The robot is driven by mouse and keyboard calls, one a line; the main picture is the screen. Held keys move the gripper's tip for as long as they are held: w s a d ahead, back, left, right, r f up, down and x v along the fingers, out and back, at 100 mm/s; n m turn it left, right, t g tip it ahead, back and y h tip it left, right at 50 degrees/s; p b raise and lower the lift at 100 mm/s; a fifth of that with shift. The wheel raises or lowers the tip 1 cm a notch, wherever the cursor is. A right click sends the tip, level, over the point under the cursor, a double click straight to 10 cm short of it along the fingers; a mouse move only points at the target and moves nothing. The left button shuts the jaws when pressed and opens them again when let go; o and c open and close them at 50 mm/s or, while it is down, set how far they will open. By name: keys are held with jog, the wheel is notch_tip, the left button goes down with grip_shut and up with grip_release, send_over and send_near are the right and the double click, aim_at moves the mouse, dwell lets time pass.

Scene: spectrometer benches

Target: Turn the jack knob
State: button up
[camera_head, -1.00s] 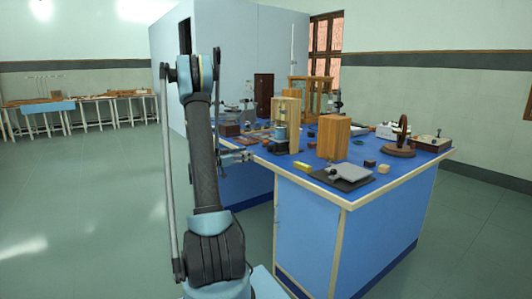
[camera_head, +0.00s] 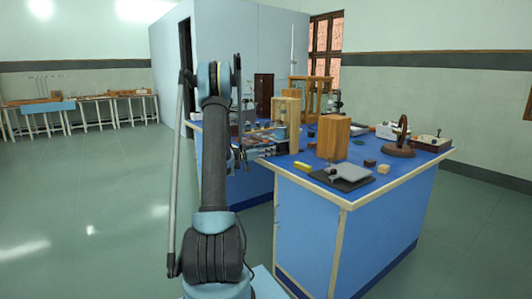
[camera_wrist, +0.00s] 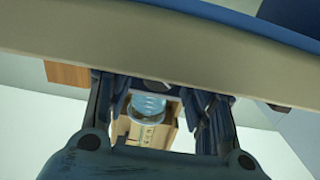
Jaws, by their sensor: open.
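The jack appears to be the low device with a grey plate (camera_head: 350,171) on a dark base, near the front corner of the blue-topped bench (camera_head: 300,169). Its knob is too small to make out for certain. My gripper (camera_head: 243,158) is left of the jack, beside the bench's left part, and partly hidden by my arm. In the wrist view my gripper (camera_wrist: 165,100) is open, with its fingers apart. A wooden frame with a light blue round part (camera_wrist: 148,104) shows between the fingers, beyond them. The jack cannot be made out in the wrist view.
A tall wooden block (camera_head: 333,138) stands behind the jack. A yellow piece (camera_head: 302,166) and small blocks (camera_head: 383,169) lie near it. A wheel on a round wooden base (camera_head: 399,150) stands at the right. A pale bench edge (camera_wrist: 160,66) crosses the wrist view. Open floor lies left.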

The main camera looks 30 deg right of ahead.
jog(key=shift+c, duration=0.3)
jog(key=c, duration=1)
jog(key=shift+w+n, duration=0.1)
jog(key=shift+n, duration=1.5)
jog(key=o, duration=1.1)
jog(key=shift+c, duration=0.2)
jog(key=shift+a, duration=0.1)
jog(key=a, duration=1.1)
jog(key=shift+s+a, duration=0.4)
jog(key=shift+s, duration=0.05)
